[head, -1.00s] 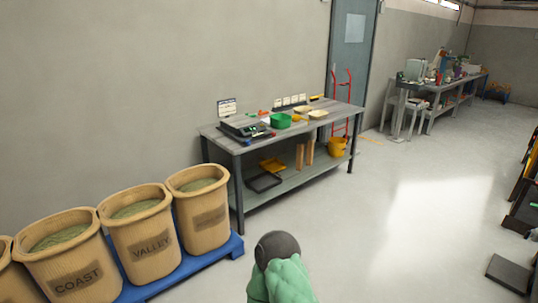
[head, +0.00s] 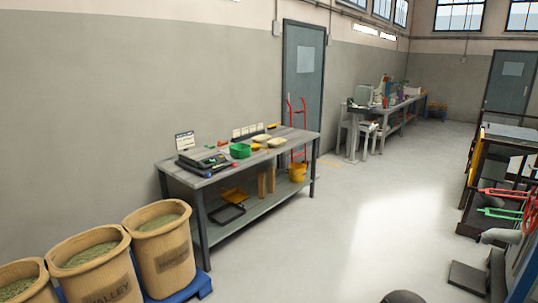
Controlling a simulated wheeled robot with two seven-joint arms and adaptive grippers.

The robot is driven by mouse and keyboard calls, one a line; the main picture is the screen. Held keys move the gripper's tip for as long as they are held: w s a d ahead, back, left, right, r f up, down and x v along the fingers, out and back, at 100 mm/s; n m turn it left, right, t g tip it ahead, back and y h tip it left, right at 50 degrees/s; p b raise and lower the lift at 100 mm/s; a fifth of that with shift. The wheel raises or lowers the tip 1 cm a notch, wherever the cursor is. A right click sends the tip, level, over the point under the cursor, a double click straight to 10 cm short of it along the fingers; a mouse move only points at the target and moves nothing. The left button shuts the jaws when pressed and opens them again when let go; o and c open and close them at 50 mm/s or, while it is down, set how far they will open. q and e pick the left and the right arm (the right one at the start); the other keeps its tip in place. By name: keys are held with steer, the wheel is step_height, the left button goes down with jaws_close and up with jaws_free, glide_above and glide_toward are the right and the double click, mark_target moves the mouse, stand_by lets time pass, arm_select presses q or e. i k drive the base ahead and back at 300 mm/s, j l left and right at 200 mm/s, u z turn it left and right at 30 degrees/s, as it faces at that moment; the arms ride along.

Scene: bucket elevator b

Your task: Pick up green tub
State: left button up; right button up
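The green tub (head: 240,151) is small and round and stands on top of the grey workbench (head: 222,172) against the left wall. It sits just right of a black scale (head: 203,163), some distance ahead of me. Neither of my grippers is in the head view. A dark rounded part shows at the bottom edge, and I cannot tell what it is.
Barrels of grain (head: 163,251) stand on a blue pallet (head: 203,282) at lower left, near the workbench. A yellow bucket (head: 298,172) is at the bench's right end. A dark machine (head: 492,180) stands at right. The middle floor is clear.

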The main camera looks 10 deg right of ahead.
mark_target(240, 151)
steer(key=i+l+z, duration=0.1)
steer(key=i+z, duration=0.4)
steer(key=i, duration=1.9)
steer(key=i+l+u, duration=0.15)
steer(key=i+u, duration=0.3)
steer(key=i, duration=0.2)
steer(key=i+l+u, duration=0.45)
steer(key=i, duration=0.2)
steer(key=i+l+u, duration=0.45)
steer(key=i, duration=0.15)
